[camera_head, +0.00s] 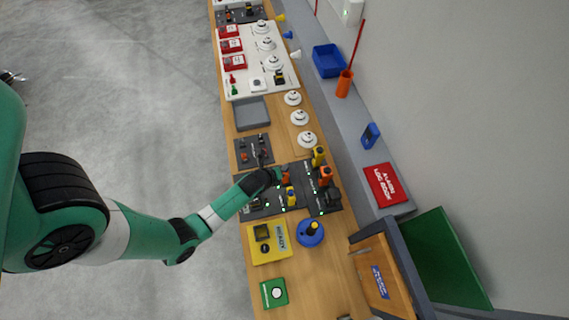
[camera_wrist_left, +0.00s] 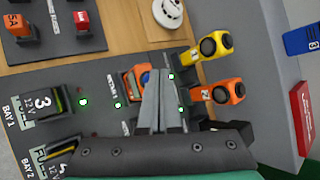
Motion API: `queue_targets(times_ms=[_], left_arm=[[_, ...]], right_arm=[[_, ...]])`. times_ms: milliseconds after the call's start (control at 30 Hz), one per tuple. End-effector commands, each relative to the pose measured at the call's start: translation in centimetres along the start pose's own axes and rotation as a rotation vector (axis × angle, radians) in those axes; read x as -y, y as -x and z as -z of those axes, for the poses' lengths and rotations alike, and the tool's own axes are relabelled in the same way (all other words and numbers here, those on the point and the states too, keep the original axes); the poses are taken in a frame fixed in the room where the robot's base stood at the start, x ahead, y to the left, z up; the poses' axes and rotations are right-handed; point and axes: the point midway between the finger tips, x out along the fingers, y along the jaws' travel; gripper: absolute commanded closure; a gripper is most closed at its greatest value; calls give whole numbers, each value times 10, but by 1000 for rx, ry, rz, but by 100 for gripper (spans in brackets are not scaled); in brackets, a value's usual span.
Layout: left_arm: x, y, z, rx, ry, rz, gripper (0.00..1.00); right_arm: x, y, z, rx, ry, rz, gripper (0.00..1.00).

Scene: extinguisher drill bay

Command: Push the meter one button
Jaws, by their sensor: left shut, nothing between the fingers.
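My left gripper (camera_head: 275,175) is shut and empty, low over the dark charging panel on the bench. Its closed grey fingers (camera_wrist_left: 156,88) point at the panel in the left wrist view. An orange handheld device with a blue button (camera_wrist_left: 146,77), perhaps meter one, lies right beside the fingertips and is partly hidden by them. It shows in the head view (camera_head: 286,173) at the gripper's tip. I cannot tell whether the fingers touch the button or read a meter label. My right gripper is not in view.
A yellow device (camera_wrist_left: 210,47) and an orange device (camera_wrist_left: 222,92) stand up beyond the fingers. A yellow handheld (camera_head: 291,197) lies nearby on the panel. White detectors (camera_head: 307,139) line the bench. A yellow case (camera_head: 267,243) and blue round item (camera_head: 310,232) sit nearer.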

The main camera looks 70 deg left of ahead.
Motion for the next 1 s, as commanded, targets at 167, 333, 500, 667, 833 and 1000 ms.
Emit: queue_targets(times_ms=[167,333,500,667,833,1000], left_arm=[[1,1,-1,0,0,0,100],[2,3,-2,0,0,0,100],[11,15,-11,0,0,0,100],[20,28,-20,0,0,0,100],[29,39,-29,2,0,2,100],[32,44,-32,0,0,0,100]], right_arm=[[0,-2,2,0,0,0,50],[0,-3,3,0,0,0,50],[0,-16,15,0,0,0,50],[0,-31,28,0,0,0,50],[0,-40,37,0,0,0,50],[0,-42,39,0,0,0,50]])
